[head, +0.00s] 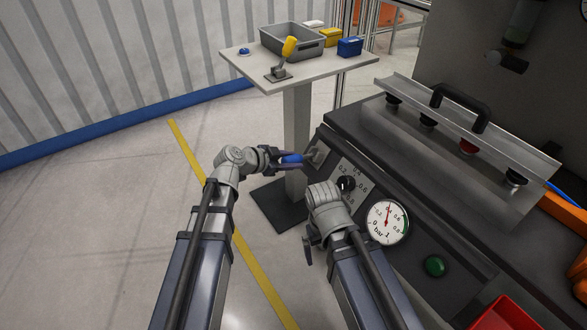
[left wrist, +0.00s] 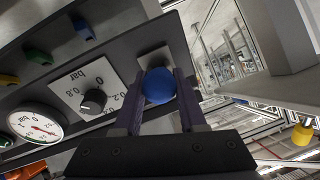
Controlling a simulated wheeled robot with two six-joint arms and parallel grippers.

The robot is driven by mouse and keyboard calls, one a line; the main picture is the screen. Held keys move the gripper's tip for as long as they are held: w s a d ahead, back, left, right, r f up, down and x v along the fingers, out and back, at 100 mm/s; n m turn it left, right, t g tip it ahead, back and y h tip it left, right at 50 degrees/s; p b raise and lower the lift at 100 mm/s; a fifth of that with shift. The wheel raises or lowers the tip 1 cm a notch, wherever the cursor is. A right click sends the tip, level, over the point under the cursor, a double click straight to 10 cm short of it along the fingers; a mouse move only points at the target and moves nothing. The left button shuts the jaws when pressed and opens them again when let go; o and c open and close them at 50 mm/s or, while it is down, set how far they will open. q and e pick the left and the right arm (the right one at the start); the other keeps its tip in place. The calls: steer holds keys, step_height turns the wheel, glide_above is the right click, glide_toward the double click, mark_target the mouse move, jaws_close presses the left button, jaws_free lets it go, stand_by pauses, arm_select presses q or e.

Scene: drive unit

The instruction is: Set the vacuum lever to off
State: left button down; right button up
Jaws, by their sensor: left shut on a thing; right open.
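The lever with a blue rounded handle (head: 292,158) sticks out from a small metal plate (head: 318,153) at the left end of the sloped control panel. My left gripper (head: 285,159) is shut on this blue handle. In the left wrist view the blue knob end (left wrist: 159,86) sits between the two dark fingers of the left gripper (left wrist: 162,92). The lever's shaft is mostly hidden behind the knob and fingers. My right gripper (head: 308,246) hangs low in front of the panel, apart from the lever; its fingers are small and partly hidden by its wrist.
The panel holds a black dial (head: 346,184), a bar gauge (head: 387,222) with a red needle pointing up, and a green button (head: 435,266). A side table (head: 330,72) behind carries a grey tray, a yellow-handled lever and small boxes. Open floor lies left.

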arm_select(q)
step_height(320, 180, down, 2)
steer(key=t+h+b, duration=0.1)
steer(key=b, duration=0.2)
steer(key=shift+s, duration=0.1)
steer(key=shift+t+h+b, duration=0.3)
steer(key=shift+h+b, duration=0.2)
steer(key=shift+b, duration=0.6)
arm_select(e)
step_height(320, 180, down, 7)
steer(key=shift+r, duration=0.2)
steer(key=shift+d, duration=0.1)
arm_select(q)
steer(key=shift+c, duration=2.3)
jaws_free()
steer(key=shift+a, duration=0.1)
steer(key=p+v, duration=0.2)
steer(key=v, duration=0.5)
steer(key=shift+s+a, duration=0.2)
arm_select(e)
step_height(320, 180, up, 2)
steer(key=shift+r, duration=0.15)
